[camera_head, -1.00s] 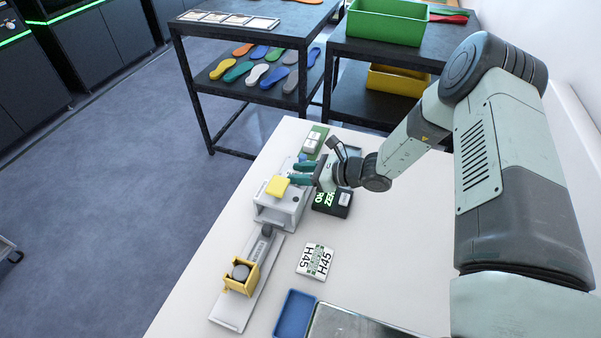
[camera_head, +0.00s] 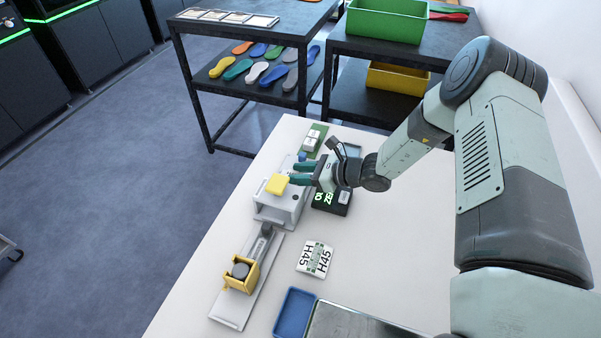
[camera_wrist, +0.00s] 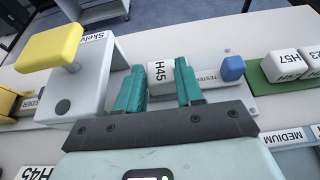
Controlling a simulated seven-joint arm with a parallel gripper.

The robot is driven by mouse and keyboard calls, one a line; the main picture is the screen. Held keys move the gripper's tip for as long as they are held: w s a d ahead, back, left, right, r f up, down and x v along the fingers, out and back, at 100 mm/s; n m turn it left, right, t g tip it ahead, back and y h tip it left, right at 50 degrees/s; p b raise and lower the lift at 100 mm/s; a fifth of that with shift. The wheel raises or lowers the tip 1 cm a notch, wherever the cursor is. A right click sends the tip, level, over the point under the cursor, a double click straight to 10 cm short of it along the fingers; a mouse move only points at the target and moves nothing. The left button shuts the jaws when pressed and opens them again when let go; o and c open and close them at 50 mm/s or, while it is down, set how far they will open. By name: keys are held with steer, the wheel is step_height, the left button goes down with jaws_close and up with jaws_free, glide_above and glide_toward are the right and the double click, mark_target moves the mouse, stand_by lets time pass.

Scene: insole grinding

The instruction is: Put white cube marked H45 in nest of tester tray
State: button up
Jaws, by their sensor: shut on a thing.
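My gripper (camera_head: 302,172) is over the far part of the white table, beside a grey device with a yellow pad. In the wrist view, the teal fingers of my gripper (camera_wrist: 160,90) are shut on the white cube marked H45 (camera_wrist: 160,78), whose label faces the camera. The tester tray (camera_wrist: 208,82), a grey strip labelled TESTER with a blue knob (camera_wrist: 232,68), lies behind and right of the cube. Its nest is not clearly visible, and I cannot tell whether the cube touches the tray. In the head view the cube is hidden by the fingers.
The grey device (camera_head: 283,207) with its yellow pad (camera_head: 277,184) stands close left of my gripper. A green tray (camera_wrist: 262,88) with white cubes, one marked H57 (camera_wrist: 284,66), lies right.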

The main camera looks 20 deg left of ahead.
steer(key=shift+f, duration=0.1)
steer(key=o, duration=1.1)
steer(key=shift+r, duration=3.5)
